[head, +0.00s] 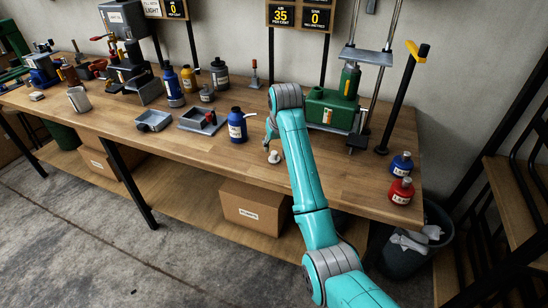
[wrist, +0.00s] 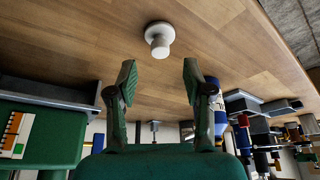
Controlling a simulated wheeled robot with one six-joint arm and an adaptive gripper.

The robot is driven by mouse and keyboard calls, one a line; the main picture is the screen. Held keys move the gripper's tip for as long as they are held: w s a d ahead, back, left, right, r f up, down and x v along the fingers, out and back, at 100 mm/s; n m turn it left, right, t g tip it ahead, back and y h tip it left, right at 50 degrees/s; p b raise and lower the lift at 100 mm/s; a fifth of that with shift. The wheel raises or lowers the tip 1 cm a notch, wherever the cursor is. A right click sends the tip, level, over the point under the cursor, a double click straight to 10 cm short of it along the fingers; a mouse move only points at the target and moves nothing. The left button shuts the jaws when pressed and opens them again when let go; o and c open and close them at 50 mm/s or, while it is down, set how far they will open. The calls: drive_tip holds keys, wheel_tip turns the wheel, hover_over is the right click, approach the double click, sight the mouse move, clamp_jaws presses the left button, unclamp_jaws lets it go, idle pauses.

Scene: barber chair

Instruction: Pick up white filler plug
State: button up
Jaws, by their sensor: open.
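The white filler plug (head: 274,157) sits on the wooden bench top, near its front edge. In the wrist view the plug (wrist: 159,40) shows a round wide flange and a narrower round stem. My gripper (wrist: 160,72) is open and empty, with its two green fingers apart. The plug lies beyond the fingertips, roughly centred between them, and does not touch them. In the head view my gripper (head: 267,141) is just above and beside the plug, partly hidden by my arm.
A blue bottle (head: 237,126) stands left of my gripper. A green machine (head: 330,110) stands to the right, behind my arm. Grey trays (head: 153,121) lie further left. Blue and red bottles (head: 401,190) stand at the right end. The bench (head: 215,155) around the plug is clear.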

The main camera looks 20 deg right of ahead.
sight(275, 154)
drive_tip(key=shift+s+x, duration=0.1)
drive_tip(key=shift+x, duration=1.3)
drive_tip(key=shift+s+x, duration=0.15)
drive_tip(key=shift+x, duration=1.2)
drive_tip(key=shift+f, duration=0.1)
clamp_jaws()
